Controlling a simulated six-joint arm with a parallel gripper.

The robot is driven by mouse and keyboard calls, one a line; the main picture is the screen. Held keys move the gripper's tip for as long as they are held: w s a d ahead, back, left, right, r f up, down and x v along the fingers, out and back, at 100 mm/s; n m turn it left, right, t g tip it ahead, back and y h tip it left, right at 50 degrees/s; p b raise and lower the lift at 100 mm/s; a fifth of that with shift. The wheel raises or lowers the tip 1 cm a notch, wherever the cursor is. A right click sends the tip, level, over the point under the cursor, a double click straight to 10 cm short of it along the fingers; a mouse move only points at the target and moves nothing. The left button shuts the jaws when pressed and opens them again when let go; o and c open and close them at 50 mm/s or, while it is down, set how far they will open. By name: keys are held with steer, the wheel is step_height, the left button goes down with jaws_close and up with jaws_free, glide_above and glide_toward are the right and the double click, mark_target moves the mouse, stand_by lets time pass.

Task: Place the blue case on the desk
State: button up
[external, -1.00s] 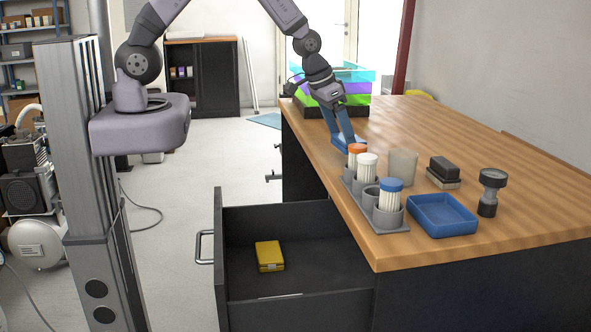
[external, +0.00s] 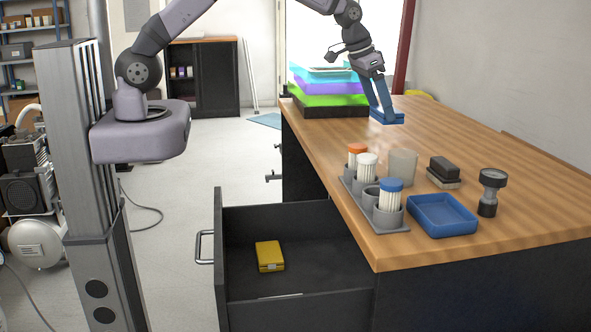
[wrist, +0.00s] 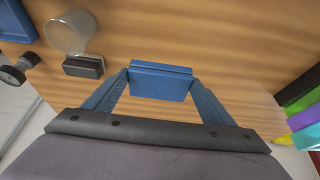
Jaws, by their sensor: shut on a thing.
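The blue case (wrist: 161,82) is a small flat box held between the two blue fingers of my gripper (wrist: 160,84) in the wrist view. My gripper is shut on it. In the external view, my gripper (external: 384,112) hangs over the far part of the wooden desk (external: 470,140), with the blue case (external: 387,118) at its fingertips. The case is above the desk top, with a soft shadow below it. The exact gap is hard to tell.
Stacked coloured trays (external: 330,88) stand left of my gripper at the desk's far end. Nearer are a bottle rack (external: 375,205), a clear cup (external: 402,166), a black-and-grey block (external: 443,170), a blue tray (external: 442,216) and a gauge (external: 490,190). An open drawer (external: 300,290) holds a yellow case (external: 270,256).

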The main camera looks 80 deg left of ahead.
steer(key=shift+s+f, duration=0.2)
steer(key=shift+f, duration=0.2)
steer(key=p, duration=0.3)
glide_toward(381, 157)
steer(key=shift+x, duration=2.55)
steer(key=shift+w, duration=0.1)
steer(key=shift+f, duration=0.15)
steer(key=o, duration=1.1)
steer(key=shift+r, duration=0.7)
steer(key=b+v, duration=0.3)
steer(key=v, duration=0.8)
steer(key=shift+a, duration=0.15)
